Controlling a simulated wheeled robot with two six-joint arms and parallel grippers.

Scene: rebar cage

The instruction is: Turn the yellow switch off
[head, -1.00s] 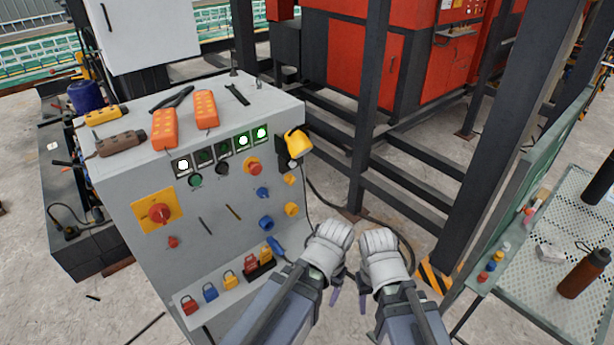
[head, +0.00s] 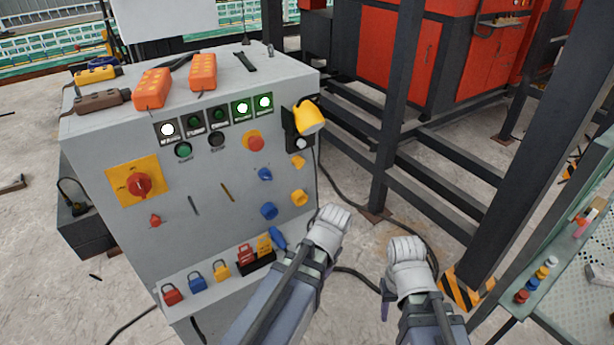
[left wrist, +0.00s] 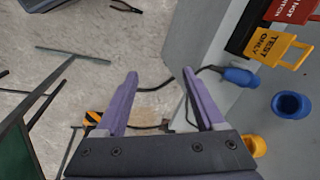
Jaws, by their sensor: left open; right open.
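On the right side of the grey panel in the head view are a small yellow switch (head: 298,161) and a larger yellow knob (head: 299,198); I cannot tell their settings. A red rotary handle sits on a yellow plate (head: 122,178) at the panel's left. In the left wrist view, a yellow knob (left wrist: 258,146) is partly hidden behind my gripper's body. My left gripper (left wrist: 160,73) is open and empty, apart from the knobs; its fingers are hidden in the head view. My right gripper (head: 386,300) is open, right of the panel, touching nothing I can see.
Blue knobs (head: 269,211) sit beside the yellow ones. Padlocks (head: 197,282) and tags line the panel's lower ledge. A yellow lamp-like device (head: 309,117) hangs at the upper right corner. Dark steel posts (head: 393,110) stand behind. A perforated table (head: 565,290) is at right.

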